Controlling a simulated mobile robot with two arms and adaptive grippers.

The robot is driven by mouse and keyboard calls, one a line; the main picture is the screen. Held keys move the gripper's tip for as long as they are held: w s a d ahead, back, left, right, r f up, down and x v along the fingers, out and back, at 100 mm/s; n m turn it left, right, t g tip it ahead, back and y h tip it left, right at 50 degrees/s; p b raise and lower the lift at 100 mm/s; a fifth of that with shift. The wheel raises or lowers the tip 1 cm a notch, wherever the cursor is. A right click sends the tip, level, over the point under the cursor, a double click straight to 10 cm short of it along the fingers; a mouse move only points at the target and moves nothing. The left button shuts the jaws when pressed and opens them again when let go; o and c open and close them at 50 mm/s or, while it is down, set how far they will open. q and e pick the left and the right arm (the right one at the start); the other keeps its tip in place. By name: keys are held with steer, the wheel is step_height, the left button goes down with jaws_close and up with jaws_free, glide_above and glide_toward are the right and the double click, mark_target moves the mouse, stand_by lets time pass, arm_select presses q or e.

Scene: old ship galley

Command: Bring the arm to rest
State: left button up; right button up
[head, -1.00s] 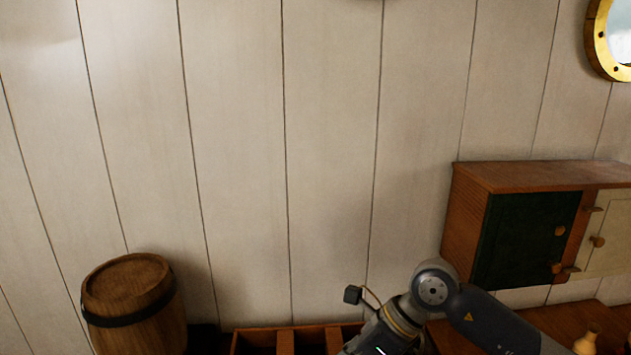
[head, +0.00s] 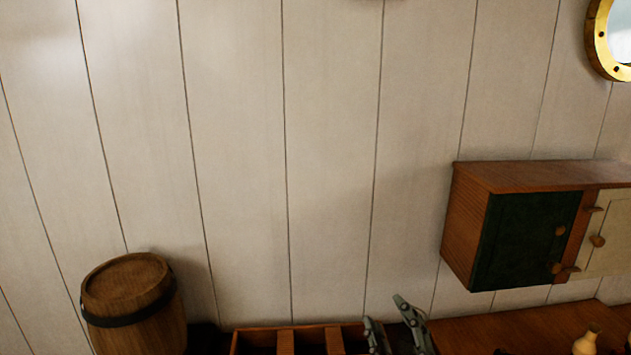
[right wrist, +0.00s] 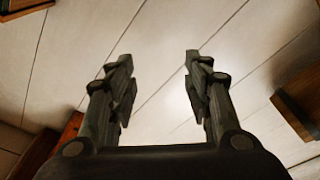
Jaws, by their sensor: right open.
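My right gripper (head: 388,312) shows at the bottom of the head view, just right of a wooden divided box, with its fingers pointing up. In the right wrist view its two fingers (right wrist: 157,75) stand apart with nothing between them, and the plank wall shows behind. The right arm's links are below the head view's edge. My left gripper is not in view.
A wooden barrel (head: 134,300) stands at the lower left. The divided wooden box (head: 286,341) is at the bottom middle. A cabinet (head: 465,225) with a dark green door hangs at right above a wooden counter (head: 480,327) holding a small yellowish bottle (head: 587,342).

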steer(key=s+d+f+m+g+h, duration=0.2)
steer(key=s+d+f+g, duration=0.1)
steer(key=f, duration=0.3)
steer(key=s+d+f+m+g+h, duration=0.1)
steer(key=s+d+f+m+g, duration=0.15)
steer(key=f, duration=0.35)
steer(key=s+d+f+m+g, duration=0.1)
steer(key=s+f+m+g, duration=0.1)
steer(key=s+f+g, duration=0.6)
steer(key=s+d+f+m+g, duration=0.15)
steer(key=s+f, duration=0.45)
steer(key=s, duration=0.7)
step_height(320, 180, down, 32)
steer(key=s+g+b, duration=0.2)
steer(key=b, duration=0.4)
steer(key=s+d+f+b, duration=0.1)
steer(key=s+f+b, duration=0.1)
steer(key=s+f, duration=0.6)
steer(key=s+d+f+g+b, duration=0.1)
steer(key=s+f+b, duration=0.1)
steer(key=s+f, duration=0.7)
step_height(320, 180, down, 5)
steer(key=shift+s+r+b, duration=0.15)
steer(key=shift+r+b, duration=0.05)
steer(key=shift+b, duration=0.15)
steer(key=shift+d, duration=0.1)
